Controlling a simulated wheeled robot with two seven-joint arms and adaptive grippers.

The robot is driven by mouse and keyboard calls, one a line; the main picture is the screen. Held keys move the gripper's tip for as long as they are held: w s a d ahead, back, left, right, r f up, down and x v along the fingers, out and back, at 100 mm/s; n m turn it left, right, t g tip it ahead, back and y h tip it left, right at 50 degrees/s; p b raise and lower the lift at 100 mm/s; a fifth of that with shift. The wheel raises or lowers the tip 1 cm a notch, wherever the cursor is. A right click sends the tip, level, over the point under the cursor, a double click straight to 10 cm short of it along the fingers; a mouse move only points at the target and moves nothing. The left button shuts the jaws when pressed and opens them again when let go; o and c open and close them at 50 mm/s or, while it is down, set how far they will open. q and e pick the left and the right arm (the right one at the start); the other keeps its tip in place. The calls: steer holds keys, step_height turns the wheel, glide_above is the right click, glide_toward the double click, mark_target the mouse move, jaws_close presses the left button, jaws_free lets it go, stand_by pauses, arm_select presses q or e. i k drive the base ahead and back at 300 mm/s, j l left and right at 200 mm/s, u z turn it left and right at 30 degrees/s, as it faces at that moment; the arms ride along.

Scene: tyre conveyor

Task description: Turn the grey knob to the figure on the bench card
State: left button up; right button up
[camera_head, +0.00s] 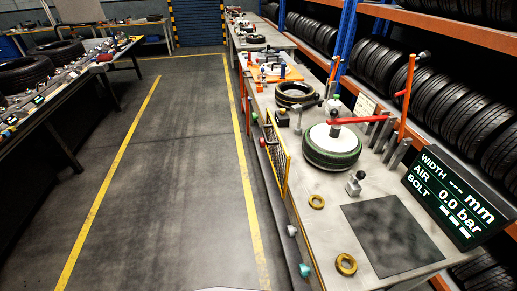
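A small grey fitting with a dark top (354,184), which may be the grey knob, stands on the right-hand bench (325,232) in front of the tyre. Its setting is too small to read. A pale card (366,107) stands behind the tyre and may be the bench card; its figure cannot be read. A dark display (450,198) at the bench's right edge shows WIDTH with dashes in mm, AIR 0.0 bar and BOLT with dashes. Neither of my grippers is in view.
A green-edged tyre with a white centre (332,150) lies under a red arm (365,120). Two brass rings (317,201) (346,264) and a dark mat (392,240) lie nearer. Tyre racks (440,95) stand behind. The floor (165,190) at left is clear.

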mark_target(292, 231)
steer(key=i+j+z, duration=0.15)
steer(key=j+z, duration=0.35)
steer(key=j, duration=0.65)
steer(key=k+j+z, duration=0.1)
steer(key=j+z, duration=0.4)
steer(key=j, duration=0.65)
